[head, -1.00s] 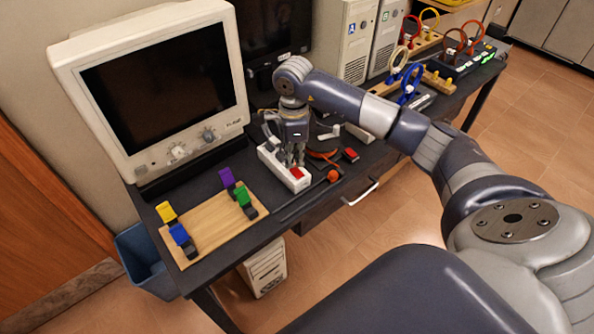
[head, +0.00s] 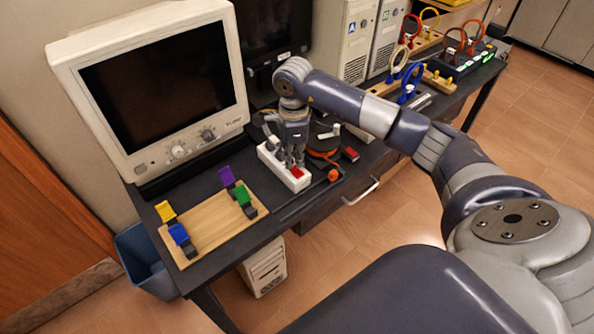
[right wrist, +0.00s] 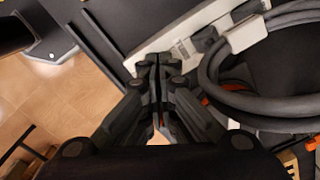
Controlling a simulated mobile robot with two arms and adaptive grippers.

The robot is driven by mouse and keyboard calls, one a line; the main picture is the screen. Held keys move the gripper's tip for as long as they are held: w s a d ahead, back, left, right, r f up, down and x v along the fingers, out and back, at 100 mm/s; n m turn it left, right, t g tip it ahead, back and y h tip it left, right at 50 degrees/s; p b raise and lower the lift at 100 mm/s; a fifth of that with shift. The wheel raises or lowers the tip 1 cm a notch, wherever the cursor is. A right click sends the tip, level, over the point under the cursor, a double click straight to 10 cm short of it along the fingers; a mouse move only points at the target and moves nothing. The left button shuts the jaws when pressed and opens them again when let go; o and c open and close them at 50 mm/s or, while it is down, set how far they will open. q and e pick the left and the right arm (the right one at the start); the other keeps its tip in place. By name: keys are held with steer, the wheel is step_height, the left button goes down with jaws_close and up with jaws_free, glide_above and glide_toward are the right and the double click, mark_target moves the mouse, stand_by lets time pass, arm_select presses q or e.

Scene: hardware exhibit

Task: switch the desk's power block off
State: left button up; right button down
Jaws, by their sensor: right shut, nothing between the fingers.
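The power block (head: 269,156) is a white strip lying on the dark desk, with a red switch (head: 297,173) at its near right end. My right gripper (head: 295,163) is shut and empty. It points down over the block, close to the red switch; I cannot tell whether it touches it. In the right wrist view the shut fingertips (right wrist: 157,62) are at the edge of the white block (right wrist: 185,40), which has dark plugs in it. The red switch is hidden there behind the fingers. My left gripper is not in view.
A beige monitor (head: 160,85) stands behind a wooden board (head: 212,222) with several coloured clips. A cable coil (right wrist: 240,85) lies beside the block. A lever with an orange knob (head: 333,175) and a small red item (head: 351,154) are to its right. A drawer handle (head: 360,192) sticks out in front.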

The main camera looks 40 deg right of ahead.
mark_target(294, 169)
steer(key=shift+s+f+b, duration=0.1)
steer(key=shift+f+b, duration=0.45)
steer(key=shift+f, duration=0.15)
steer(key=shift+r, duration=0.1)
steer(key=shift+r+p, duration=0.7)
steer(key=shift+r, duration=0.15)
steer(key=shift+r+p, duration=1.45)
steer(key=shift+r, duration=1.15)
steer(key=shift+f, duration=0.1)
